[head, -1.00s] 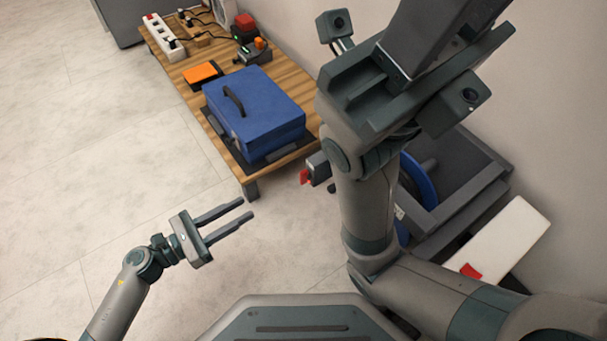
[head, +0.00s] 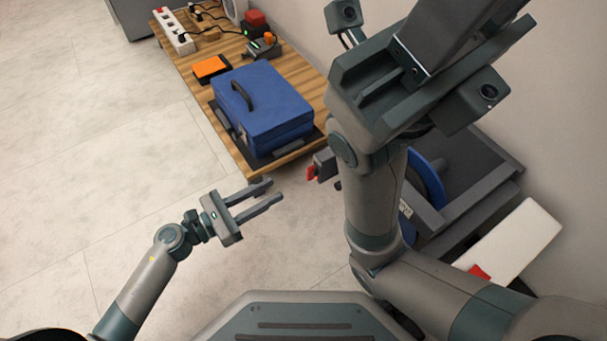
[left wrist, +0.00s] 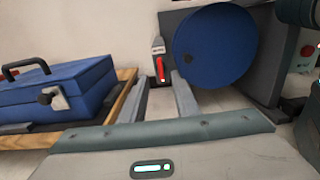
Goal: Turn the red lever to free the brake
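The red lever (head: 312,174) sits on a grey bracket left of the blue round wheel (head: 431,182), which is partly hidden behind my right arm. In the left wrist view the lever (left wrist: 160,69) hangs upright beside the wheel (left wrist: 213,46), between and beyond my fingertips. My left gripper (head: 272,193) is open and empty, pointing at the lever with a gap between them. Its two fingers (left wrist: 162,92) show apart in the left wrist view. My right gripper (head: 430,70) is raised close to the head camera; its fingers cannot be made out clearly.
A wooden table (head: 262,172) holds a blue case (head: 262,108), an orange-topped box (head: 210,67), and a power strip (head: 175,32). A dark grey frame (head: 470,160) and a white panel (head: 515,240) stand at the right. The floor on the left is clear.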

